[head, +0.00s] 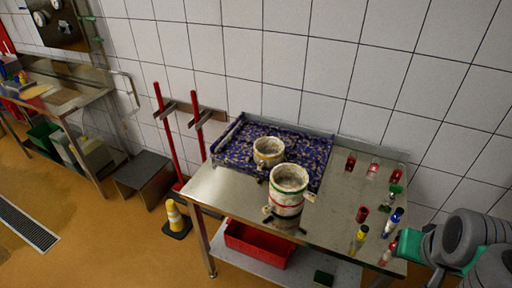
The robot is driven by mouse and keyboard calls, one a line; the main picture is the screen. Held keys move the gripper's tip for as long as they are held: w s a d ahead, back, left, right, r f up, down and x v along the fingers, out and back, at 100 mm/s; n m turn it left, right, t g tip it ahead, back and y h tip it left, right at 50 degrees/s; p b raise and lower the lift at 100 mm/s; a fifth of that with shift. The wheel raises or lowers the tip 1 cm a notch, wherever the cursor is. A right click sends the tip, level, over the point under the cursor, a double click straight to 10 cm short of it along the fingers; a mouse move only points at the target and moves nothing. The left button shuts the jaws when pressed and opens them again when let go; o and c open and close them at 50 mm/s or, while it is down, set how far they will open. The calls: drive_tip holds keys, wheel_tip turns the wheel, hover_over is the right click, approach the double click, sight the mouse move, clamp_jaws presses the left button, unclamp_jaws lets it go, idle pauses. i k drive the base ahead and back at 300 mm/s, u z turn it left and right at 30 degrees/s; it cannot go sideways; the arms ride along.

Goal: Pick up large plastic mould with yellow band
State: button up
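A large whitish mould (289,188) stands upright on the steel table, near the front edge of the patterned tray. It shows a green band near its rim and a red band lower down; I make out no yellow band on it. A smaller-looking mould (268,152) with a yellowish tone stands behind it on the tray; whether it carries a yellow band is too small to tell. Grey and green parts of my arm show at the lower right, apart from both moulds. My gripper's fingers are not in view.
The steel table (225,192) holds a blue-purple patterned tray (232,147) against the tiled wall. Several small red, yellow, blue and green-capped bottles stand on its right side. A red crate (258,245) sits on the lower shelf. A yellow cone (175,217) stands on the floor at left.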

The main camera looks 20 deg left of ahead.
sight(268, 151)
drive_tip(key=u, duration=0.7)
drive_tip(key=i, duration=0.9)
drive_tip(key=u, duration=1.15)
drive_tip(key=i, duration=0.2)
drive_tip(key=u, duration=0.15)
